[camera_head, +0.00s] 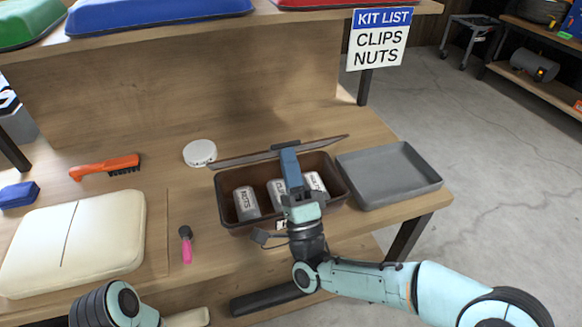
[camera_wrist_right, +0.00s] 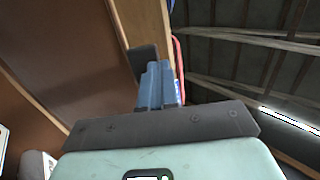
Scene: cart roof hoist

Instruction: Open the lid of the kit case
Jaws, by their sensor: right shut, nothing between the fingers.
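The kit case (camera_head: 232,212) is a brown open box on the wooden bench. Its thin brown lid (camera_head: 235,158) is raised along the back side and shows almost edge-on. Inside lie several pale packs, one marked NUTS (camera_head: 246,202). My right gripper (camera_head: 289,150) reaches up over the case with its blue fingers shut and empty, their tips close against the lid. Whether they touch it I cannot tell. The right wrist view also shows the shut fingers (camera_wrist_right: 157,80), beside a brown panel. My left gripper is out of view; only part of that arm shows at the lower left.
A grey tray (camera_head: 390,175) stands right of the case. A white round container (camera_head: 200,153), an orange brush (camera_head: 105,167), a pink-handled tool (camera_head: 186,245) and a cream case (camera_head: 75,243) lie to the left. A KIT LIST sign (camera_head: 380,38) hangs from the shelf above.

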